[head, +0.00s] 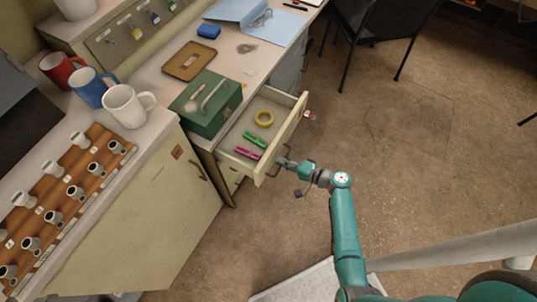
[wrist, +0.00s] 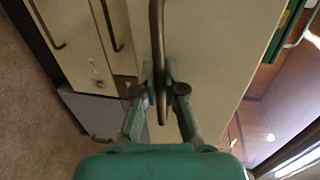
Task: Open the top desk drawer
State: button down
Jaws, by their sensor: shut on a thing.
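The top desk drawer (head: 291,131) stands pulled out from the desk in the head view. My gripper (head: 284,163) is at the drawer front. In the wrist view my gripper (wrist: 160,92) is shut on the dark bar handle (wrist: 157,40), with a finger on each side of it. The cream drawer front (wrist: 215,50) fills much of that view. The far end of the handle is cut off by the picture edge.
A cabinet with mugs (head: 128,106) stands at left. A black chair (head: 378,22) is at the back. The floor (head: 400,140) at right is clear.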

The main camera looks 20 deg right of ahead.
jog(key=f+v, duration=0.1)
jog(key=v, duration=0.7)
jog(key=shift+f, duration=0.4)
jog(key=shift+s+d, duration=0.1)
jog(key=shift+s, duration=0.05)
jog(key=c, duration=1.2)
grip_release()
jog(key=shift+c, duration=0.2)
jog(key=v, duration=0.7)
jog(key=shift+s, duration=0.2)
